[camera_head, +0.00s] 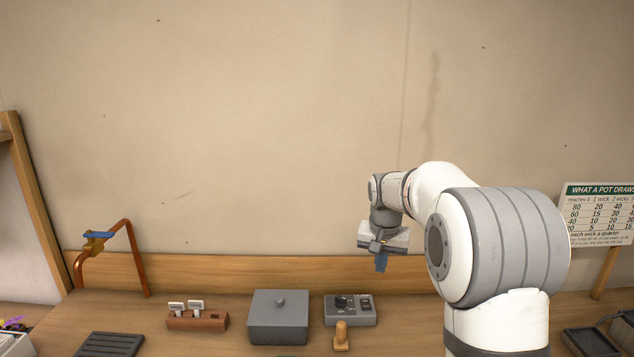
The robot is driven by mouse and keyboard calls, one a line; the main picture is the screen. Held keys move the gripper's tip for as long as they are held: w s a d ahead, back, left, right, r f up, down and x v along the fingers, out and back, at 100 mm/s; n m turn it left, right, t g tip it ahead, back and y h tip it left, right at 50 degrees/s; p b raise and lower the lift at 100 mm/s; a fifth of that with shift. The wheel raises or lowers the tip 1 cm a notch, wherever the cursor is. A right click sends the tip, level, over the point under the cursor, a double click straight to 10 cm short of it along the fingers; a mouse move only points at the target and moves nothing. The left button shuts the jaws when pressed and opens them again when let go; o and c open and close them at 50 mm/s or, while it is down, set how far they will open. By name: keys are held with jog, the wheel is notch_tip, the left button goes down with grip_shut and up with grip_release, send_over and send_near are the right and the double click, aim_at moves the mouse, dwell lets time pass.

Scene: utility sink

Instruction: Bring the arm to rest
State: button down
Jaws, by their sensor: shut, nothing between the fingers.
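My gripper (381,264) hangs pointing down above the back of the counter, right of the picture's middle. Its fingers are shut with nothing between them. It is in the air, apart from the grey control box (350,310) below it. My white and grey arm reaches up from the lower right and bends over to the left. It hides part of the counter and back wall behind it.
A grey lidded box (278,317), a wooden block with two labels (197,319) and a small wooden peg (341,337) stand on the counter. A copper pipe with a blue-handled valve (97,240) is at left. A sign (600,213) stands at right.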

jog(key=s+r+n, duration=0.1)
jog(key=s+r, duration=0.1)
jog(key=s, duration=0.7)
jog(key=s+r+n, duration=0.1)
jog(key=s+r, duration=0.1)
jog(key=s, duration=0.8)
jog(key=s+f, duration=0.2)
jog(key=s, duration=0.5)
jog(key=s+f+n+t+b, duration=0.1)
jog(key=s+f, duration=0.2)
jog(key=s, duration=0.5)
jog(key=shift+a+n+y, duration=0.15)
jog(key=shift+n+y, duration=0.15)
